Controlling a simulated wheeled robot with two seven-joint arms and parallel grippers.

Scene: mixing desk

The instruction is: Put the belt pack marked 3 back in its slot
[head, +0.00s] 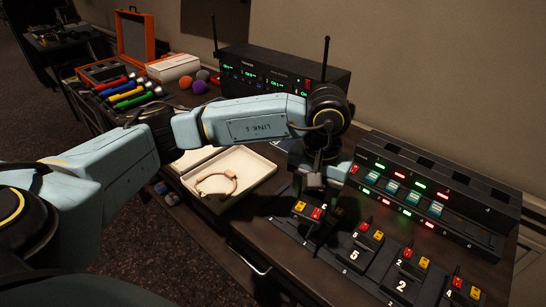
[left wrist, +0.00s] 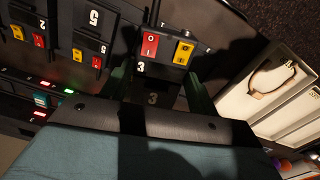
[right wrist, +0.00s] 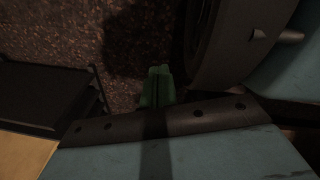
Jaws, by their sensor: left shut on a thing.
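The belt pack marked 3 (left wrist: 152,98) is between the green fingers of my left gripper (left wrist: 158,92) in the left wrist view. The fingers are shut on it, and its face is in deep shadow. A red and yellow button pair (left wrist: 165,48), with a small 3 below it, shows just beyond the fingers. In the head view my left gripper (head: 318,200) points down over the left end of the front row, and it hides most of the pack. I cannot tell whether the pack is seated or lifted. My right gripper (right wrist: 157,85) is empty, its green fingers together over the dark carpet.
Places marked 5 (head: 354,255) and 2 (head: 403,285) lie to the right, with button pairs. Behind stands a long black rack (head: 440,185) with red and green lights. An open cream case (head: 262,172) lies left of the gripper. A black receiver (head: 290,65) with antennas stands behind.

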